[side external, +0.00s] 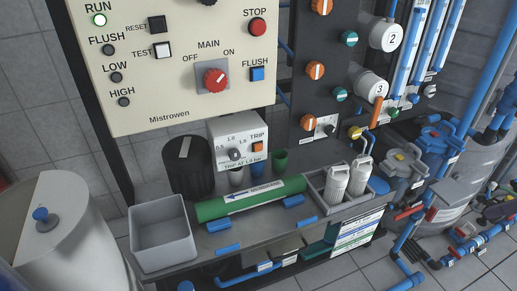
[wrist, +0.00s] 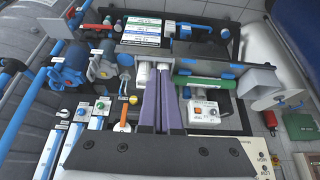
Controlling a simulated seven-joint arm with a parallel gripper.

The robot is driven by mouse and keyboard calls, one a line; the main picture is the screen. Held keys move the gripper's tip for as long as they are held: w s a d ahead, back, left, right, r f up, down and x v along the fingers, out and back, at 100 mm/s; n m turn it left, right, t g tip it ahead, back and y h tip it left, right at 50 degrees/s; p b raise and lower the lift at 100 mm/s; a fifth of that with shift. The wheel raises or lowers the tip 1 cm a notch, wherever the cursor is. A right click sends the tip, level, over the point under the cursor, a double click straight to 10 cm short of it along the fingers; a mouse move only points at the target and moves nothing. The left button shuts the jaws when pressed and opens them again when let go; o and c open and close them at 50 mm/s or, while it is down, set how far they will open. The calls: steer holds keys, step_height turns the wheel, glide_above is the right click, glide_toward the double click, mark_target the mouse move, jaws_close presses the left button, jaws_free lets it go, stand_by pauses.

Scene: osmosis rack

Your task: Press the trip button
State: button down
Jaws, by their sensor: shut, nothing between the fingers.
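The box sits below the main panel and above the green membrane tube (side external: 250,198). In the wrist view the box (wrist: 205,116) appears upside down, just right of my gripper. My gripper (wrist: 160,76) shows there as two purple fingers close together, shut and empty. In that view the fingers lie to the left of the box, with a visible gap; their height above it is unclear. My gripper is outside the side external view.
The cream panel (side external: 160,85) carries a red main knob (side external: 215,79), a red stop button (side external: 257,27) and a blue flush button (side external: 257,74). A black ridged cylinder (side external: 187,170) stands left of the box. A grey tray (side external: 163,232) and white cartridges (side external: 337,182) flank the tube.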

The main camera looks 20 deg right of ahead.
stand_by(0.4)
steer(key=w+d+r+m+t, duration=0.1)
steer(key=w+r+t, duration=0.3)
steer(key=w+r, duration=0.4)
steer(key=w+a+r+n+t+y, duration=0.15)
steer(key=w+a, duration=0.25)
steer(key=w, duration=0.6)
steer(key=w+a+r+n+t+y, duration=0.1)
steer(key=w+a+t, duration=0.2)
steer(key=w, duration=0.8)
steer(key=w+a+f+n+g+y, duration=0.1)
steer(key=w+a+f+n+y, duration=0.25)
steer(key=w+a+f, duration=0.65)
steer(key=s+a+f+g, duration=0.1)
steer(key=a+f, duration=0.2)
steer(key=f, duration=0.5)
steer(key=s+a+f+g+y, duration=0.1)
steer(key=a+f+g, duration=0.1)
steer(key=f, duration=0.6)
steer(key=shift+s+a+y, duration=0.3)
steer(key=shift+s+a, duration=0.05)
steer(key=shift+a, duration=0.55)
steer(key=shift+w+f, duration=0.1)
